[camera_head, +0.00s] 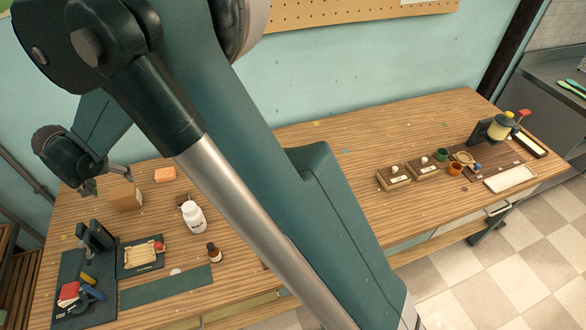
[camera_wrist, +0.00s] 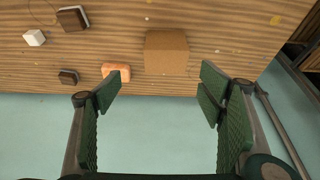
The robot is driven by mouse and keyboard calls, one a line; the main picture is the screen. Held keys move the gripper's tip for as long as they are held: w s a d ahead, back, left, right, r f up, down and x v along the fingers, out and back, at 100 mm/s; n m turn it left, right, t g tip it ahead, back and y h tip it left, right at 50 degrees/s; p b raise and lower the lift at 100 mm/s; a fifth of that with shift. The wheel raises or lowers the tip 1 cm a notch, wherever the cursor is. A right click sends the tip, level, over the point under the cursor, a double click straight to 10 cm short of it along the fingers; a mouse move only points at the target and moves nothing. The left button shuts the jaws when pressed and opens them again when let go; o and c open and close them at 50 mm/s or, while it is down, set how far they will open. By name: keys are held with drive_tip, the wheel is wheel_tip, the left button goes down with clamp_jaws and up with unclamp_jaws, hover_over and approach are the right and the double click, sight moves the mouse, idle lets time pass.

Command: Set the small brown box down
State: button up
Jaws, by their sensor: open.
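The small brown box (camera_head: 126,196) is a plain cardboard box on the wooden table, toward its left end in the head view. In the wrist view the box (camera_wrist: 166,52) sits on the table just beyond my fingertips, roughly centred between them. My gripper (camera_wrist: 160,90) is open and empty, with the fingers spread wide on either side and a clear gap to the box. In the head view my gripper (camera_head: 88,188) is at the left, beside the box, and partly hard to make out.
An orange block (camera_head: 165,174) lies close to the box. A white bottle (camera_head: 194,219) and a small dark bottle (camera_head: 213,253) stand nearby. A green tool board (camera_head: 85,287) is at the front left. Trays and cups stand at the far right. My arm hides the table's middle.

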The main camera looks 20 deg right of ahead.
drive_tip(key=s+d+r, duration=0.2)
drive_tip(key=d+r, duration=0.4)
drive_tip(key=d, duration=0.5)
drive_tip(key=s+d+r, duration=0.3)
drive_tip(key=d+r, duration=0.3)
drive_tip(key=d, duration=0.5)
drive_tip(key=s+d+r, duration=0.2)
drive_tip(key=d+r, duration=0.4)
drive_tip(key=d, duration=0.5)
drive_tip(key=s+d+f+t, duration=0.1)
drive_tip(key=s+d+t, duration=0.1)
drive_tip(key=s+d, duration=2.1)
drive_tip(key=shift+s+d+t, duration=0.3)
drive_tip(key=shift+s+d, duration=0.1)
drive_tip(key=shift+s, duration=0.45)
